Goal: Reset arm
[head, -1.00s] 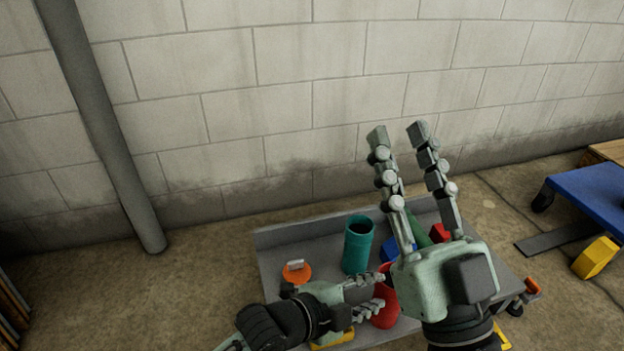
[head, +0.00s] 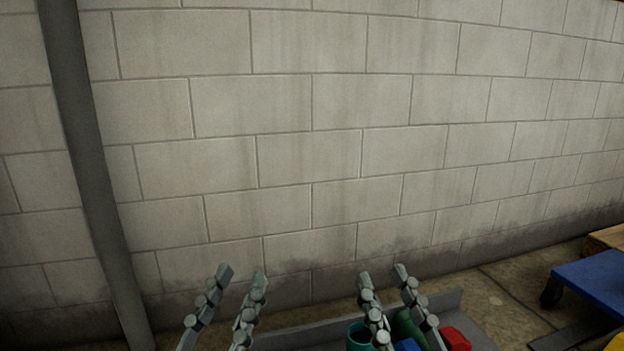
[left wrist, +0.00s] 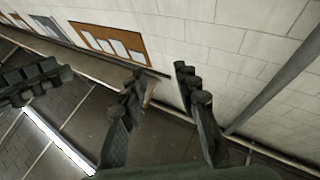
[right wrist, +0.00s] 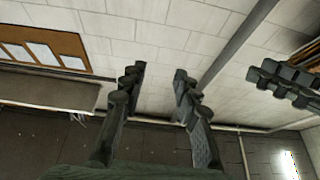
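My left gripper (head: 240,284) points up at the bottom of the head view, its fingers spread apart with nothing between them. In the left wrist view its fingers (left wrist: 158,85) are also apart and empty. My right gripper (head: 382,282) points up to the right of it, fingers apart and empty, in front of the grey tray. In the right wrist view its fingers (right wrist: 159,82) stand apart with only wall between them. Each wrist view also shows part of the other gripper at one side. The palms are out of the head view.
The grey tray (head: 452,298) holds a teal cup (head: 357,337), a green piece (head: 408,328), a red block (head: 455,339) and a blue piece (head: 407,345). A blue cart (head: 595,280) and a yellow object (head: 616,343) are at right. A block wall and a pipe (head: 85,160) stand behind.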

